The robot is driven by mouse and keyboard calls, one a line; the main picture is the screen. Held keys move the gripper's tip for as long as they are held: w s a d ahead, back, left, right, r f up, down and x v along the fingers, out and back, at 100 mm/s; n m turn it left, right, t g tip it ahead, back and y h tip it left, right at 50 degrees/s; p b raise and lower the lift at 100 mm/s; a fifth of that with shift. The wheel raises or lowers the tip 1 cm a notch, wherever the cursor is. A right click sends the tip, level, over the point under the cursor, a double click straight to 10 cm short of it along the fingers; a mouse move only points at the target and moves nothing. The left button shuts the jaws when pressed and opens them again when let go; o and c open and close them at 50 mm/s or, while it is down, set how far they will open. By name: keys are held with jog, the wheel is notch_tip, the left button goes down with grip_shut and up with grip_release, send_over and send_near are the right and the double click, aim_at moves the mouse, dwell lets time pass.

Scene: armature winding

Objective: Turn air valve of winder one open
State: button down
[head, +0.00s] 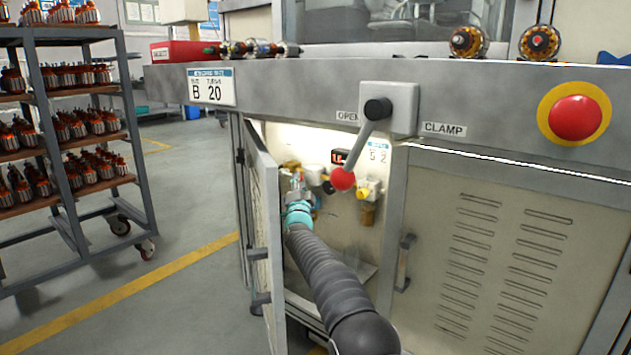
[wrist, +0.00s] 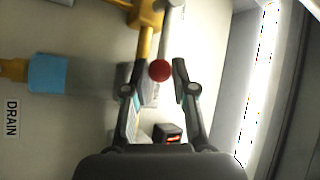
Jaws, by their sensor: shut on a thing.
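My gripper (wrist: 160,72) reaches through the open door into the lower cabinet, and its wrist shows in the head view (head: 298,198). In the wrist view its two fingers stand on either side of a round red knob (wrist: 160,70), shut on it. A pale grey lever (wrist: 172,22) runs up from the knob beside a yellow pipe fitting (wrist: 146,14); this appears to be the air valve handle. In the head view the gripper's fingertips and the held knob are hard to make out among the fittings.
The cabinet door (head: 262,225) stands open close left of my arm. A clamp lever with a red ball (head: 343,179) hangs in front of the opening. A blue-banded fitting (wrist: 48,73) is near the DRAIN label (wrist: 12,118). A small display (wrist: 168,134) glows red.

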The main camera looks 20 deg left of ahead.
jog(key=shift+f, duration=0.2)
dwell(0.3)
jog(key=c, duration=1.2)
grip_release()
jog(key=shift+d+r, duration=0.1)
